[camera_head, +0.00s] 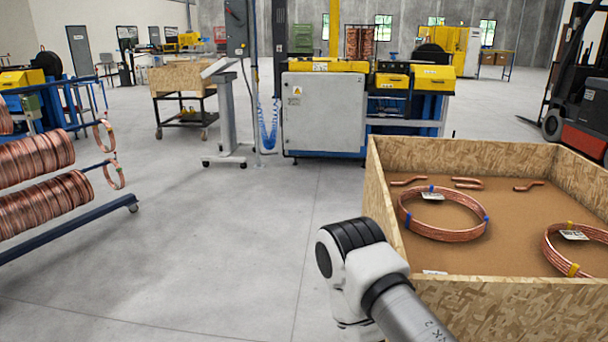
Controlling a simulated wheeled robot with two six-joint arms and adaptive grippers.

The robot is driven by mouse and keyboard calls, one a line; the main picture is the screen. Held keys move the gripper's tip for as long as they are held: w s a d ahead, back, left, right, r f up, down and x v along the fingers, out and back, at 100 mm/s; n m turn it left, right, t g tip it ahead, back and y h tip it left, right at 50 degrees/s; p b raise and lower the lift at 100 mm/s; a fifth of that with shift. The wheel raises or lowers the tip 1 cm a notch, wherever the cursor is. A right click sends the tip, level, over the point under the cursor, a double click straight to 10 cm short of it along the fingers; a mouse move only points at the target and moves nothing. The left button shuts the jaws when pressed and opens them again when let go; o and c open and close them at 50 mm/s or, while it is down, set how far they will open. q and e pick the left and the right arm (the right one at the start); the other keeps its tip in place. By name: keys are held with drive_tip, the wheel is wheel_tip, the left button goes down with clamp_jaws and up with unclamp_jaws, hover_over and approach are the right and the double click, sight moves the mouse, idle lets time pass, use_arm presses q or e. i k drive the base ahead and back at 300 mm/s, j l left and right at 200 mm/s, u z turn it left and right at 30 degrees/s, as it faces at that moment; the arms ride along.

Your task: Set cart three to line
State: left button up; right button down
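A large open wooden bin (385,190) stands close on the right, with copper coils and bent tube pieces on its brown floor; its underside is out of view. A wheeled cart (160,108) with a wooden box on a dark frame stands farther back, left of centre. I see no number three on either, so I cannot tell which is cart three. A link of my arm (375,270) shows at the bottom, in front of the bin's near left corner. Neither gripper is in view.
A blue wheeled rack (70,230) with copper coils stands at left. A grey and blue machine (322,112) stands ahead, with a pedestal (228,125) to its left. A forklift (580,110) is at right. Open concrete floor lies between rack and bin.

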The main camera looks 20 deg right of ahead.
sight(499, 285)
drive_tip(key=z, duration=2.45)
